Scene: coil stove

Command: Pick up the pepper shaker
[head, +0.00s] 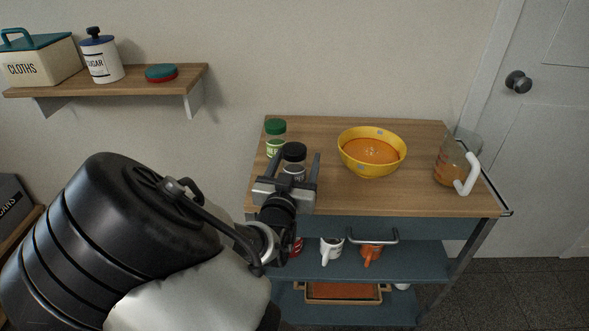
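A jar-like shaker with a black lid (294,153) stands upright near the left front of the wooden cart top. I take it to be the pepper shaker, but its label cannot be read. My gripper (294,163) reaches from the front, with one finger on each side of this shaker. The fingers look apart, with a gap on the right side. The gripper's body hides the shaker's lower part, so contact cannot be seen. A second shaker with a green lid (275,138) stands just behind and left of it.
A yellow bowl (348,153) of orange liquid stands right of the shakers. A glass pitcher (447,167) with a white handle is at the right edge. Mugs (331,247) sit on the shelf below. A wall shelf (140,88) holds canisters at upper left. The cart top's front middle is clear.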

